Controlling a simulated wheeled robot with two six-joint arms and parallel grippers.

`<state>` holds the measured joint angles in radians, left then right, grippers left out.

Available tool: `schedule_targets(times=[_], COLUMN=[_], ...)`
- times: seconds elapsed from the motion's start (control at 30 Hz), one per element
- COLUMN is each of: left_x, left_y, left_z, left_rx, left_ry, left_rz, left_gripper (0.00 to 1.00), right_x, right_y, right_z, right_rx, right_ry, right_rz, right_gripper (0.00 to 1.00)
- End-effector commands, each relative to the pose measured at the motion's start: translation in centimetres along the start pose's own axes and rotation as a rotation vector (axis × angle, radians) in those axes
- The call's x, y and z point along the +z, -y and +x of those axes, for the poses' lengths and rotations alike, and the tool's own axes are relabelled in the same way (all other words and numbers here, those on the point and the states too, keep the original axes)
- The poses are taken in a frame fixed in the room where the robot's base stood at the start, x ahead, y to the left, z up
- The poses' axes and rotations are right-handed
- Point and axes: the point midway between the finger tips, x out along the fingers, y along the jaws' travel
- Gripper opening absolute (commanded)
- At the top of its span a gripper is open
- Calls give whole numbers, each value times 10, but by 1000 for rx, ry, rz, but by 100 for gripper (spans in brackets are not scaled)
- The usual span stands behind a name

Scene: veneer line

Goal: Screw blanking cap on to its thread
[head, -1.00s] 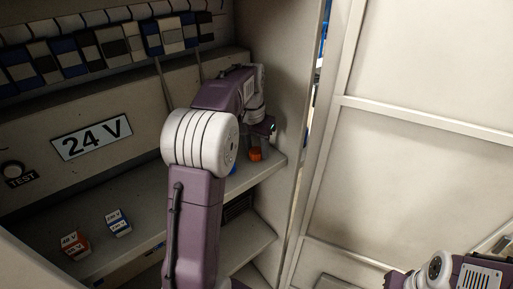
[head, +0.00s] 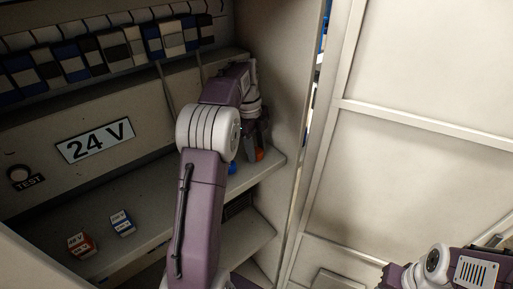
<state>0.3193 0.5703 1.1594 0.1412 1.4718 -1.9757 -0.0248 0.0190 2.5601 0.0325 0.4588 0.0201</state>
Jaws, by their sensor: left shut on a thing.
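A small orange piece (head: 259,155), likely the blanking cap, shows on the cabinet shelf near its right wall. My left gripper (head: 252,148) points down at it, shut, with its fingers at the orange piece and hiding most of it. The thread cannot be made out. A blue round piece (head: 232,168) stands just left of it, partly behind my left arm. Of my right arm only links show at the lower right; its gripper is out of view.
Two small labelled boxes, one red and white (head: 81,245) and one blue and white (head: 122,223), sit on the shelf (head: 150,232) at left. A "24 V" plate (head: 95,141) and a test button (head: 19,174) are on the back panel. The cabinet's side wall (head: 282,100) stands close right of my gripper.

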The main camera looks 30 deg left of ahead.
Motion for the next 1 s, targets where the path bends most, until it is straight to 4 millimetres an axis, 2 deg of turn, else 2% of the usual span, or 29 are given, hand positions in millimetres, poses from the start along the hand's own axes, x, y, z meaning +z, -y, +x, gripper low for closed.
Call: schedule_targets(times=[0.2, 0.27, 0.3, 0.37, 0.87, 1.0], left_x=[1, 1, 1, 1, 1, 0], left_y=[0, 0, 0, 0, -1, 0], left_z=[0, 0, -1, 0, 0, -10], left_rx=[93, 108, 105, 103, 104, 102], left_ry=[3, 4, 5, 5, 3, 5], left_rz=[597, 705, 693, 690, 685, 685], left_gripper=[0, 0, 53, 68, 64, 64], right_x=[0, 0, 0, 0, 0, 0], right_y=[0, 0, 0, 0, 0, 0], right_z=[0, 0, 0, 0, 0, 0], right_rx=[0, 0, 0, 0, 0, 0], right_ry=[0, 0, 0, 0, 0, 0], right_rz=[0, 0, 0, 0, 0, 0], right_gripper=[36, 36, 36, 36, 36, 36])
